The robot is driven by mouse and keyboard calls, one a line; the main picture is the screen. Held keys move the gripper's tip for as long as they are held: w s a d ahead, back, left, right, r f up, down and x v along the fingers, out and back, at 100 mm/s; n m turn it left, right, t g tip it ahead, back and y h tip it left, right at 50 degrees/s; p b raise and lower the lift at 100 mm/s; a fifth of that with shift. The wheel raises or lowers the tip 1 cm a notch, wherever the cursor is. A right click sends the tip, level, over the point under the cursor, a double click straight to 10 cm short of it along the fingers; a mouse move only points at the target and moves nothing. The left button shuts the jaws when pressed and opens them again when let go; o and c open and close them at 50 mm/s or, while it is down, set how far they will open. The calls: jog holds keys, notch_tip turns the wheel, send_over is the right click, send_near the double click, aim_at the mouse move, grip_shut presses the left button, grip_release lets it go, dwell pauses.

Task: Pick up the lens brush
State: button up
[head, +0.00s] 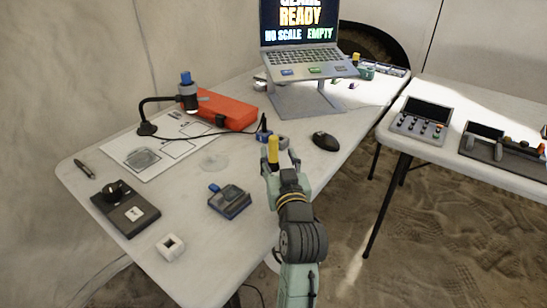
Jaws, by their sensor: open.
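I cannot tell for sure which thing is the lens brush. A small upright yellow cylinder (273,151) with a dark top shows at my gripper, near the table's right edge, and may be it. A slim dark pen-like thing (84,168) lies at the table's far left. My gripper (281,163) is open, with its fingers pointing away from me over the right part of the table. The yellow cylinder shows at the left finger; whether they touch cannot be told. Its lower end is hidden by the gripper.
A black mouse (325,141) lies right of my gripper. A blue-grey device (229,201) and a white square block (171,247) sit at front left. A red case (227,109), a lamp-like stand (147,128) and a raised laptop (308,64) stand behind. The table middle is fairly clear.

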aim_at(274, 143)
jog(key=w, duration=0.2)
jog(key=w+p, duration=0.1)
jog(key=w, duration=0.1)
jog(key=w+a, duration=0.1)
jog(key=w, duration=0.1)
jog(key=shift+r+p, duration=0.2)
jog(key=shift+p, duration=0.15)
jog(key=shift+w+a+f, duration=0.1)
jog(key=shift+w+a, duration=0.1)
jog(key=shift+w, duration=0.4)
jog(key=shift+c, duration=0.4)
grip_shut()
